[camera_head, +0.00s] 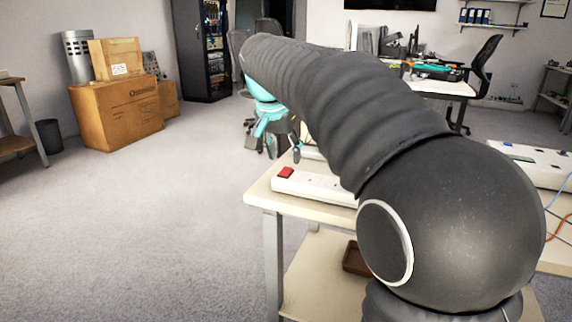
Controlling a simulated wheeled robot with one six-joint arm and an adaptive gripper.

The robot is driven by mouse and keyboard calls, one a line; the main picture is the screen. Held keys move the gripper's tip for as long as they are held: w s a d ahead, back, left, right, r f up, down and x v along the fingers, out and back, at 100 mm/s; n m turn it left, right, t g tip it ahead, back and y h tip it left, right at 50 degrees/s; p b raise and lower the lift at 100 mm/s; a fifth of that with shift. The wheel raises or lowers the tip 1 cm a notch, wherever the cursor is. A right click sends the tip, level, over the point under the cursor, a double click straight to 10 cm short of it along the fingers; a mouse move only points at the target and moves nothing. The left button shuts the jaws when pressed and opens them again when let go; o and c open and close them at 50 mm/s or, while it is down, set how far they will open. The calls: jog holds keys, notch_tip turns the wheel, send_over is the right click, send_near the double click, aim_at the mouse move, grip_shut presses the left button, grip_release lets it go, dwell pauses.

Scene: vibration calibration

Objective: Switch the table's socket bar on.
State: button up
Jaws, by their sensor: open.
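The white socket bar (318,187) lies on the cream table (262,192) near its left end. Its red switch (286,172) is at the bar's left end and shows clear of my arm. I cannot tell which way the switch is tipped. The right part of the bar is hidden behind my dark arm. My gripper (284,145) is open and small in the picture, just above and behind the red switch, apart from it as far as I can tell. Its turquoise wrist part is above left of it, and part of the gripper is hard to make out.
A white device (530,160) with blue and orange cables sits at the table's right. A brown tray (355,260) lies on the lower shelf. Cardboard boxes (115,113) stand at the back left. The floor left of the table is clear.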

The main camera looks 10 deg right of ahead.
aim_at(287, 168)
jog(key=shift+x, duration=1.65)
grip_shut()
